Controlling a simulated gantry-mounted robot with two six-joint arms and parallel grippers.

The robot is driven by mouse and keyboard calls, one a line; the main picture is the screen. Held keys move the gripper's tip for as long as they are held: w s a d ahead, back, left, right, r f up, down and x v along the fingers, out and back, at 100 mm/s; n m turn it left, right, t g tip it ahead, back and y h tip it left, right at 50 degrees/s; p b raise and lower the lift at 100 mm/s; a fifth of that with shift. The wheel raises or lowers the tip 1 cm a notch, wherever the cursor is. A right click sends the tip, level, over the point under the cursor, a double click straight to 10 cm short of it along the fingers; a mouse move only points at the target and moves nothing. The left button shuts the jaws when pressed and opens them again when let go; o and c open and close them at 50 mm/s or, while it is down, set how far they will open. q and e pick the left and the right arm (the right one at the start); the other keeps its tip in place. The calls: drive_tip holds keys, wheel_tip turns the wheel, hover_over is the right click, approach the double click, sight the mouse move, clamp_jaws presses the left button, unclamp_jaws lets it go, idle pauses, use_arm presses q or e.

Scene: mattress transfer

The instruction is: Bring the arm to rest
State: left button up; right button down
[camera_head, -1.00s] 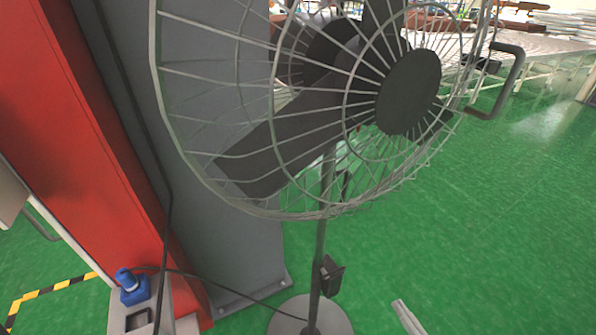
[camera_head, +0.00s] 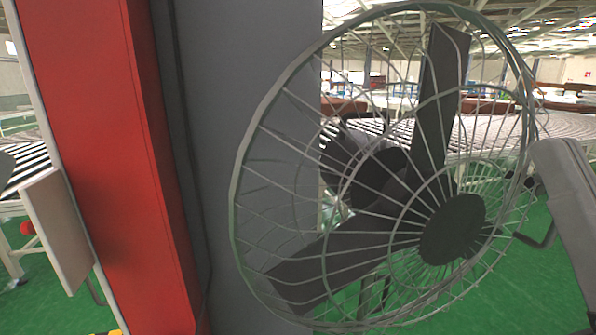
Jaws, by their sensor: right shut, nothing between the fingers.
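My right gripper (camera_head: 555,155) shows only as a grey part at the right edge, in front of the fan's right side. It is shut and holds nothing; the rest of it runs out of the picture. My left gripper is not in view.
A large caged fan (camera_head: 452,228) fills the middle and right, close in front. A red post (camera_head: 100,160) and a grey column (camera_head: 245,90) stand to its left. A pale panel (camera_head: 62,230) is at far left. Conveyor tables (camera_head: 500,132) stand behind, with green floor (camera_head: 545,280) between.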

wheel_tip(320, 180, up, 35)
drive_tip(key=p, duration=3.1)
wheel_tip(320, 180, down, 50)
drive_tip(key=b, duration=4.9)
drive_tip(key=shift+w+d, duration=0.15)
drive_tip(key=shift+f+b, duration=0.1)
drive_tip(key=shift+b, duration=0.2)
